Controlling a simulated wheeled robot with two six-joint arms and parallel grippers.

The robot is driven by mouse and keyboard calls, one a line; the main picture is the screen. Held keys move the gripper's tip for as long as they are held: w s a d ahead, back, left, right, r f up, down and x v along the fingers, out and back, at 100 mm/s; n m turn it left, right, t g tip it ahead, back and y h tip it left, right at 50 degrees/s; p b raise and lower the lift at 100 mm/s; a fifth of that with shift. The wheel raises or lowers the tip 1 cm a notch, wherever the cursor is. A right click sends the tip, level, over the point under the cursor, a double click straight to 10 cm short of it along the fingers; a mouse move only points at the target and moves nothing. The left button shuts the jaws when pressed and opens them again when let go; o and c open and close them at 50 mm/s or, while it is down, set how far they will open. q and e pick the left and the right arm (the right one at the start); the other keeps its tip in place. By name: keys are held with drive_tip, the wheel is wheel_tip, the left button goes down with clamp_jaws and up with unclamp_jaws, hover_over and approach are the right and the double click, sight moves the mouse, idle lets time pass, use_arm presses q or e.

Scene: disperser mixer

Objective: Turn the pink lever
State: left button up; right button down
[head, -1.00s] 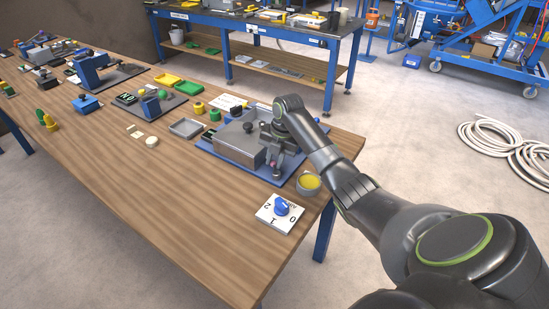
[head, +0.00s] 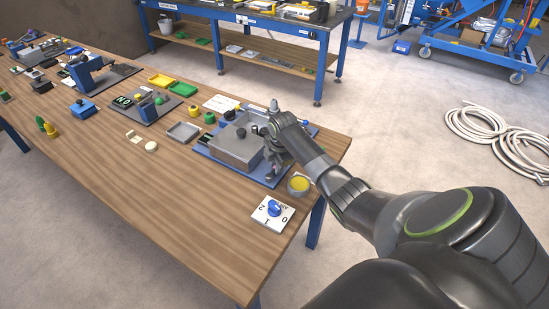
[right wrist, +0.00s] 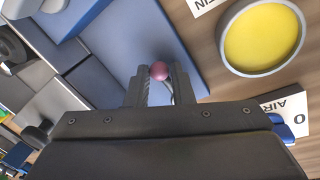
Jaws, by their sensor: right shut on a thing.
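The pink lever shows its round pink knob (right wrist: 159,70) in the right wrist view, between the two fingertips of my right gripper (right wrist: 160,76). The gripper is shut on this knob. In the head view my right gripper (head: 270,174) points down beside the grey mixer box (head: 235,147), over the right part of its blue base plate (head: 213,154). The knob is hidden or too small to make out there. The lever's shaft is mostly hidden by the fingers. My left gripper is not in view.
A round cup with a yellow top (head: 299,183) stands close to the gripper, right of the base plate. A white dial plate with a blue knob (head: 273,208) lies nearer. A grey tray (head: 183,132) and other devices stand left. The front of the wooden table (head: 150,190) is clear.

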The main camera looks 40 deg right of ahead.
drive_tip(key=shift+r+m+p, duration=0.2)
drive_tip(key=shift+m+p, duration=0.15)
drive_tip(key=shift+m, duration=0.15)
drive_tip(key=c, duration=1.6)
unclamp_jaws()
drive_tip(key=shift+o, duration=0.2)
drive_tip(key=shift+a+f, duration=0.1)
drive_tip(key=s+r+b, duration=0.2)
drive_tip(key=s+r, duration=0.1)
drive_tip(key=r, duration=1.4)
drive_tip(key=shift+s+a, duration=0.15)
drive_tip(key=shift+a, duration=0.2)
